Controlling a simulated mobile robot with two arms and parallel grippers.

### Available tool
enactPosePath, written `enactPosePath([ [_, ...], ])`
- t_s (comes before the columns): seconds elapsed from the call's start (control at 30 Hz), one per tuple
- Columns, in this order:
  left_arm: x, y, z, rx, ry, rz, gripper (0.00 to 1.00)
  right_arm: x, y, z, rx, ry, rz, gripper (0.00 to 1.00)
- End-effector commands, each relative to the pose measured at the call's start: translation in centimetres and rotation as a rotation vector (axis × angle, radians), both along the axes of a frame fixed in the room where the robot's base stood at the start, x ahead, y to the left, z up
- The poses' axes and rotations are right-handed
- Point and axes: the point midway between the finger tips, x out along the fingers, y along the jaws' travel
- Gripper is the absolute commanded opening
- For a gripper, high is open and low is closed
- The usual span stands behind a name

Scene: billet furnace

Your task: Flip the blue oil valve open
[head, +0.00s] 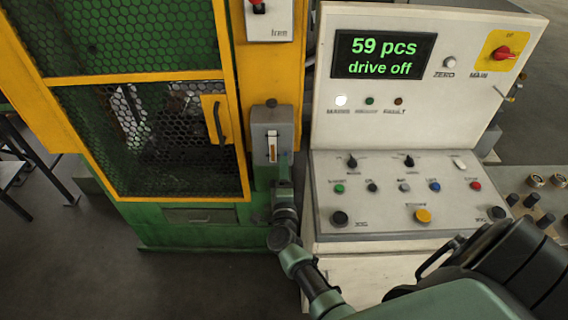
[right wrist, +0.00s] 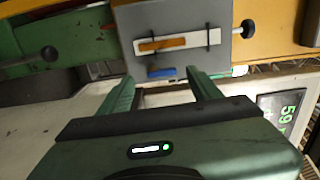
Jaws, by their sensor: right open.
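The blue oil valve shows in the right wrist view as a small blue lever (right wrist: 161,72) below a sight gauge with amber fluid (right wrist: 165,43). Both are on the face of a grey oil box (right wrist: 215,15). In the head view the grey oil box (head: 284,124) hangs on the yellow and green machine post; the valve is too small there to make out well. My right gripper (head: 284,186) is just below the box. In the right wrist view my right gripper (right wrist: 160,76) is open and empty, its fingertips on either side of the blue lever. I cannot tell whether they touch it. My left gripper is out of view.
The control console (head: 330,205) with buttons and knobs stands close right of my right forearm. Its display (head: 384,55) reads "59 pcs drive off". The mesh guard door (head: 150,75) with a handle (head: 217,120) is left of the box. Open floor lies at the lower left.

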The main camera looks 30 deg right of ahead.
Motion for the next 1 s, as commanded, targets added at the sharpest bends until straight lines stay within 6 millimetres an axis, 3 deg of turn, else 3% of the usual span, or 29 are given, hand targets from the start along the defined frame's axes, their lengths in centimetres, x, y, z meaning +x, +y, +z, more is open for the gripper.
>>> enactPosePath([
  [0.1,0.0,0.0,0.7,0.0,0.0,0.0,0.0,-1.8,1.2,0.1,0.0,0.002,0.001,0.64],
  [0.3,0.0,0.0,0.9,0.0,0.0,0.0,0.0,-3.4,2.1,0.1,0.0,0.0,0.0,0.64],
  [0.83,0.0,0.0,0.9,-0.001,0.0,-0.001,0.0,-3.5,2.2,0.0,0.0,0.0,0.001,0.64],
  [0.93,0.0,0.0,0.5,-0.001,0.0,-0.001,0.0,-3.6,2.6,-1.1,-0.019,0.025,0.02,0.64],
  [1.0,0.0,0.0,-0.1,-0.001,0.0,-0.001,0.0,-3.7,3.6,-3.3,-0.059,0.079,0.065,0.64],
])
